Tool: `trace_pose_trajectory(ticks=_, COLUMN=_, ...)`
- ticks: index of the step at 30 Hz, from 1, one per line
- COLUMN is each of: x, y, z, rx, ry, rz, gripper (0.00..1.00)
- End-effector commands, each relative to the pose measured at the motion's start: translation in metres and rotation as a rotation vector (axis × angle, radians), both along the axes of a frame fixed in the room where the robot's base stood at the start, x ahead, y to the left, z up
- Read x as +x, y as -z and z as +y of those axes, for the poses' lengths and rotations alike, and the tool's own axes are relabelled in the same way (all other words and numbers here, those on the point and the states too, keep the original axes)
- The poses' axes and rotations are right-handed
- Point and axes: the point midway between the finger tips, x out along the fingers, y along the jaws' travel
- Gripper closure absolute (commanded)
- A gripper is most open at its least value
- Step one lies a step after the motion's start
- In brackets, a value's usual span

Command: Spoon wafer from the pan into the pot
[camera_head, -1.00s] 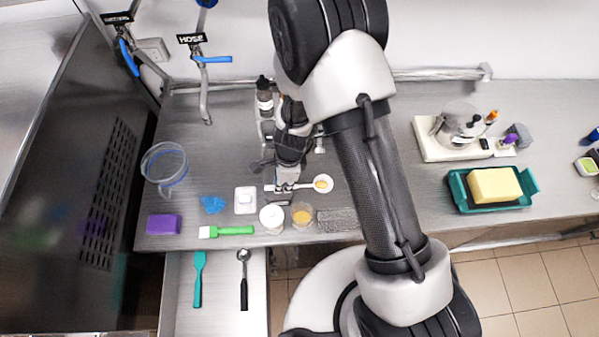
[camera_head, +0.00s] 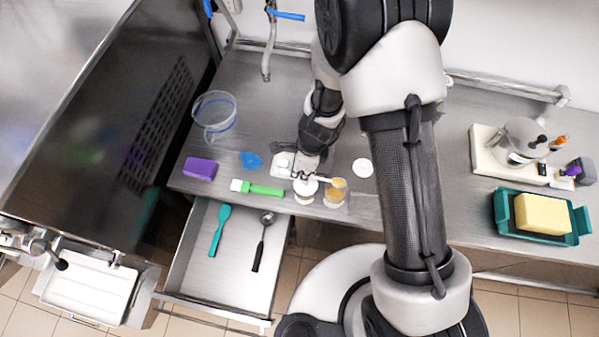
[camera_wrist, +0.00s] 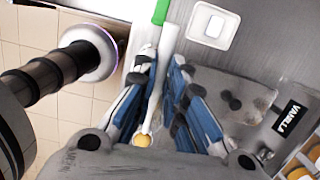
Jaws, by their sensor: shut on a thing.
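My gripper (camera_head: 312,166) is low over the table's front part and shut on a white spoon (camera_wrist: 158,75), whose handle runs between the fingers in the wrist view. A small yellow-orange wafer (camera_wrist: 142,140) shows at the spoon's near end; in the head view a yellow patch (camera_head: 340,182) shows over the rim of a clear cup (camera_head: 334,197) with yellow contents. A white round pot (camera_head: 305,189) stands just left of that cup, partly under my gripper. A white round dish (camera_head: 362,168), likely the pan, lies to the right and looks empty.
A white square dish (camera_head: 283,160), green-handled brush (camera_head: 258,188), blue cloth (camera_head: 250,160), purple sponge (camera_head: 200,168) and clear jug (camera_head: 215,113) lie to the left. An open drawer (camera_head: 230,270) juts out in front.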

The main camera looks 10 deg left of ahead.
Motion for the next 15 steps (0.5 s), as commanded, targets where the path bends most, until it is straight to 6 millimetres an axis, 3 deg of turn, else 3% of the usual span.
trace_pose_trajectory(ticks=15, x=0.0009, y=-0.0068, z=-0.0068, rx=0.100, ry=0.003, rz=-0.002, gripper=1.00)
